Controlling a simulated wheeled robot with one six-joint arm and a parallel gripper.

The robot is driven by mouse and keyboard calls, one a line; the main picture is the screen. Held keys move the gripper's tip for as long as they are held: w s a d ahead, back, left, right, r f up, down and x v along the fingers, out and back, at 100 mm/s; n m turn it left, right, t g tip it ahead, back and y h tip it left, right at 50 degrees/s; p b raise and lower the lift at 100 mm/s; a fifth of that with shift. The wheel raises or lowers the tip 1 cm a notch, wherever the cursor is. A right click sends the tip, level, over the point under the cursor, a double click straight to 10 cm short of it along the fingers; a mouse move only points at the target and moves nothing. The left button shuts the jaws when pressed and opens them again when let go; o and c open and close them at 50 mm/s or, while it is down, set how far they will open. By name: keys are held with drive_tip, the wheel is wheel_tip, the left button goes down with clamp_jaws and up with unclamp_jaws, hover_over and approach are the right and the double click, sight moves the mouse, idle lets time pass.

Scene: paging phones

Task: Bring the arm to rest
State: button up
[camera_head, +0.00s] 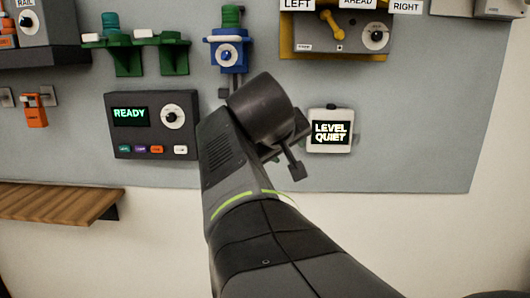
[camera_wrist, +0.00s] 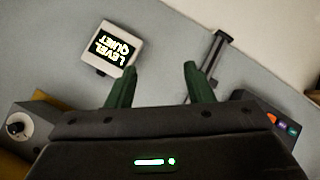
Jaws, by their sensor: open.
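My gripper (camera_wrist: 158,80) is open and empty in the wrist view, its two dark green fingers well apart. Grey board shows between the fingertips. In the head view my arm reaches up from the bottom and my gripper (camera_head: 290,160) is partly hidden behind the wrist. It is in front of the board (camera_head: 400,165), just left of a white box (camera_head: 330,146) reading "LEVEL QUIET". That box also shows in the wrist view (camera_wrist: 92,62), up and left of the left fingertip. I cannot tell the gap to the board.
A dark "READY" box (camera_head: 152,140) with a dial is left of my arm. A blue device (camera_head: 227,55) and a yellow-lever box (camera_head: 345,35) are above. A dark rail (camera_wrist: 213,65) shows near the right finger. A wooden shelf (camera_head: 55,203) is lower left.

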drive_tip(key=shift+w+d+r, duration=0.15)
drive_tip(key=shift+r, duration=0.8)
drive_tip(key=shift+f, duration=0.1)
